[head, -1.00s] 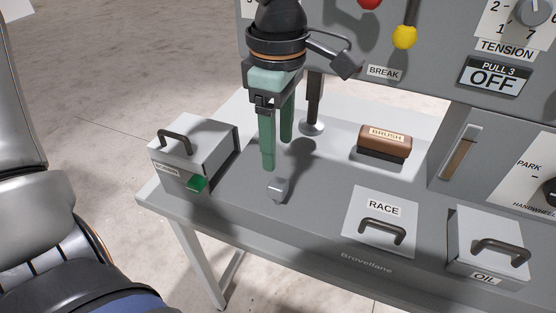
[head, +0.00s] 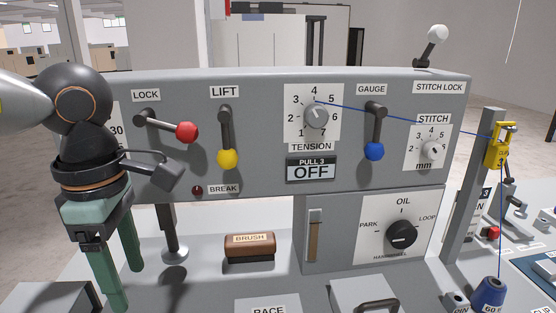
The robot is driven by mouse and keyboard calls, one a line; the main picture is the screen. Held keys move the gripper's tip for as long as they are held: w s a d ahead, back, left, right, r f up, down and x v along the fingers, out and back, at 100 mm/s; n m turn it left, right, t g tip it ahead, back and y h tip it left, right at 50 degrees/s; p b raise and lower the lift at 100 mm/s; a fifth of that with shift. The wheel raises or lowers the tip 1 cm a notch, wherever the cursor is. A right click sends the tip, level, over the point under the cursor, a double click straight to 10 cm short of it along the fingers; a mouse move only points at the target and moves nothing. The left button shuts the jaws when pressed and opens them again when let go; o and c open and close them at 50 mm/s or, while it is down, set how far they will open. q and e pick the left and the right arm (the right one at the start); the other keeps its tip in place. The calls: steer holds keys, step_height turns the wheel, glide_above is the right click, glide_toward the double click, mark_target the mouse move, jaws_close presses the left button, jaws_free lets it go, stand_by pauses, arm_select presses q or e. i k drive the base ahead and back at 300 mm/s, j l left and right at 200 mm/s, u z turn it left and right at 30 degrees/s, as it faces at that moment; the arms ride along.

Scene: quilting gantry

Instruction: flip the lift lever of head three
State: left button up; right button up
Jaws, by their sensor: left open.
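The lift lever is a dark lever under the LIFT label (head: 224,92) on the grey machine head (head: 265,110). It hangs down, with its yellow knob (head: 227,158) at the bottom. My left gripper (head: 126,286) is at the lower left of the head view, with green fingers pointing down. It is open and empty, left of and below the yellow knob and apart from it. A display reading PULL 3 and OFF (head: 311,168) is right of the lever. My right gripper is not in view.
The red-knobbed LOCK lever (head: 187,132) is close left of the lift lever. The TENSION dial (head: 316,116) and blue-knobbed GAUGE lever (head: 374,151) are to the right. A presser foot (head: 174,252) and a brush (head: 250,246) are below. The space before the yellow knob looks clear.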

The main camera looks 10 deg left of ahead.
mark_target(227, 158)
steer(key=k, duration=1)
